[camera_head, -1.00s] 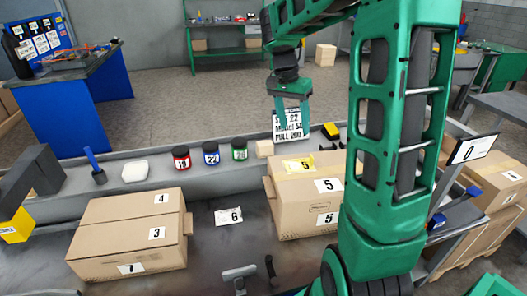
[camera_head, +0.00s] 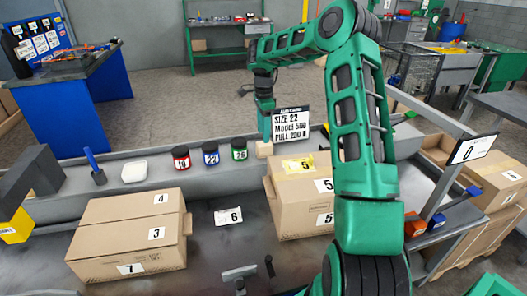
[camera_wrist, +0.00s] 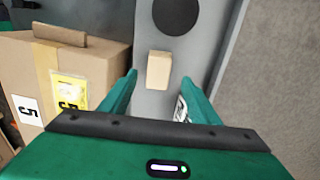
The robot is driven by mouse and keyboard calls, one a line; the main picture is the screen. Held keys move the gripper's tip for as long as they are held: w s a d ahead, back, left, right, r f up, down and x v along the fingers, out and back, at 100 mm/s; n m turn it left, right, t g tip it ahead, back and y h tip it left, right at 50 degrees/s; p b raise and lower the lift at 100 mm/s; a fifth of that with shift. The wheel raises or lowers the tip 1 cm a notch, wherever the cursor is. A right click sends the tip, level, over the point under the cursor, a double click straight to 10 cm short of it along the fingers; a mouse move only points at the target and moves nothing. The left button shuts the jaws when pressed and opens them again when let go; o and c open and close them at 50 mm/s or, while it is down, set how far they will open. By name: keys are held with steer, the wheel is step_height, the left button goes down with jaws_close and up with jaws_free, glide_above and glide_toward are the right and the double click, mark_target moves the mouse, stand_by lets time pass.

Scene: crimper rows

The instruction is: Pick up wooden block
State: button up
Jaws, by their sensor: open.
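The wooden block (camera_wrist: 159,70) is a small pale block on the grey ledge. In the wrist view it lies ahead of my open gripper (camera_wrist: 157,95), roughly in line with the gap between the fingers and apart from them. In the head view the block (camera_head: 265,149) shows just behind the numbered box, with my gripper (camera_head: 264,130) close above it. The fingers there are partly hidden by the sign and too small to make out clearly.
A cardboard box (camera_head: 295,205) marked 5 stands close beside the block. A sign (camera_head: 291,125) reading SIZE 22 stands beside my gripper. Red, blue and green jars (camera_head: 211,153) stand left along the ledge. Another box (camera_head: 125,240) is at the front left.

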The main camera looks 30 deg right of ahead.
mark_target(264, 145)
steer(key=shift+s+d+f, duration=0.1)
steer(key=shift+d+f, duration=0.05)
steer(key=shift+f, duration=1.6)
steer(key=shift+d+f, duration=0.1)
steer(key=shift+f, duration=1.65)
steer(key=c, duration=1.2)
